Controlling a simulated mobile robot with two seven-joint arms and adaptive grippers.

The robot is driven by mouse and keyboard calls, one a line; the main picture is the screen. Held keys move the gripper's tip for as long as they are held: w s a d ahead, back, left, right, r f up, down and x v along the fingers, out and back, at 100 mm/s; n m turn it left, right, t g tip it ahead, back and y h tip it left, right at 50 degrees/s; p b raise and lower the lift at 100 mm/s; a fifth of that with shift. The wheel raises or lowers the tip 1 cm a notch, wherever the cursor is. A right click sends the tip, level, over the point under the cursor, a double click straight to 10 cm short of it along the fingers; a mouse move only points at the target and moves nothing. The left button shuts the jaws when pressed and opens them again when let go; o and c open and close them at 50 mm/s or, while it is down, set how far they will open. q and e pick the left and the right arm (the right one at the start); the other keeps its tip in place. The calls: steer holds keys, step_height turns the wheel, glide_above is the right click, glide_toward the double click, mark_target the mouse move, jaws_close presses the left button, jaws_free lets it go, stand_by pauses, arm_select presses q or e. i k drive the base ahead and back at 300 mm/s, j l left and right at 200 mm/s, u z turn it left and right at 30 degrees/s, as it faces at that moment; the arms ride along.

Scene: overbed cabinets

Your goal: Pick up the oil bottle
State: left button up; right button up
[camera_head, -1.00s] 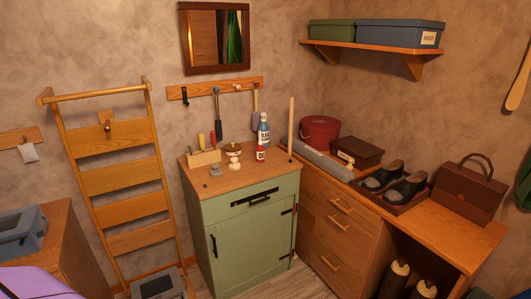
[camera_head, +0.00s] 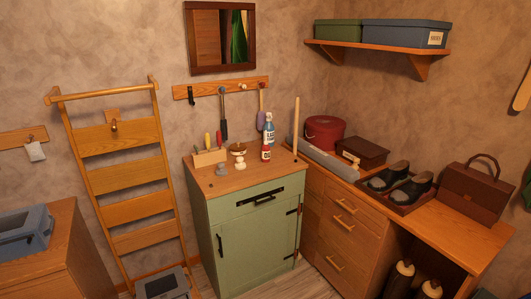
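A small red bottle with a pale label (camera_head: 265,154) stands upright on the wooden top of the green cabinet (camera_head: 250,243), towards its back. A taller blue and white bottle (camera_head: 269,132) stands upright just behind it. Both labels are too small to read surely, so I cannot tell which one is the oil bottle. Neither of my grippers is in view.
A tool holder (camera_head: 208,157), a brass-topped item (camera_head: 238,149) and small grey and white pieces share the cabinet top. Its front part is clear. A wooden desk (camera_head: 452,232) with shoes (camera_head: 409,188) and a bag (camera_head: 472,190) adjoins on the right.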

mark_target(266, 147)
steer(key=i+j+z, duration=0.1)
steer(key=i+j, duration=0.95)
steer(key=j, duration=0.2)
steer(key=i+l+z, duration=0.05)
